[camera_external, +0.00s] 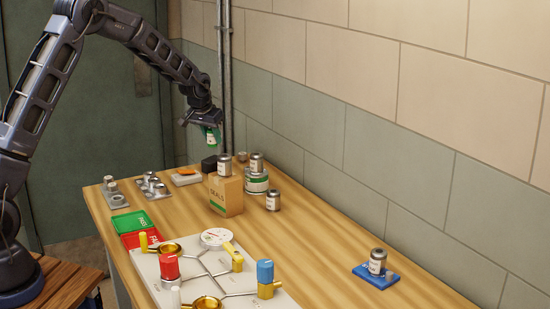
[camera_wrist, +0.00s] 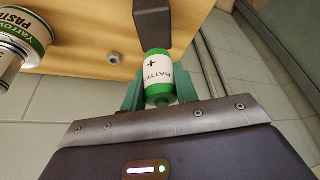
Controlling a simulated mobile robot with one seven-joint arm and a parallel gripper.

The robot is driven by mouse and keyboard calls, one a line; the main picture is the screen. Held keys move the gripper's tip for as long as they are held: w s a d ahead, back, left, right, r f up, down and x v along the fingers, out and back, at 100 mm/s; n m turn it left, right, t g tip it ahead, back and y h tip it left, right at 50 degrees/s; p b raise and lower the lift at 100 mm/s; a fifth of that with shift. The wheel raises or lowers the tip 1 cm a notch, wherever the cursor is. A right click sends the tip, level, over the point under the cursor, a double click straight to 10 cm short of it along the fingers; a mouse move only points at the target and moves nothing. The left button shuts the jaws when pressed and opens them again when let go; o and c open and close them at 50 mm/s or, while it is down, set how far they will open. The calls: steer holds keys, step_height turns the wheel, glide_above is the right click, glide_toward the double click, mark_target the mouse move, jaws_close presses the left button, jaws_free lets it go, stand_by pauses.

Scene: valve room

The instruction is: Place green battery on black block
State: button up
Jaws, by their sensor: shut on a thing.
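The green battery (camera_wrist: 158,80) has a white label with a plus sign. My gripper (camera_external: 207,126) is shut on it, with the green finger pads on either side of the battery in the wrist view. In the external view the green battery (camera_external: 213,138) hangs above the table's far end. The black block (camera_external: 209,164) sits below it, partly hidden behind the cardboard box. In the wrist view the black block (camera_wrist: 153,20) shows just beyond the battery's far end. The external view shows a gap between battery and block.
A cardboard box (camera_external: 226,195) with a metal can on top stands in front of the block. A green-and-white tin (camera_external: 256,182) with another can on it stands right of the box. A vertical pipe (camera_external: 224,75) runs along the wall. A grey tray (camera_external: 186,177) lies left of the block.

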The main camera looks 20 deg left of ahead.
steer(key=shift+f, duration=2.2)
steer(key=o, duration=1)
steer(key=shift+f, duration=0.1)
steer(key=shift+o, duration=0.2)
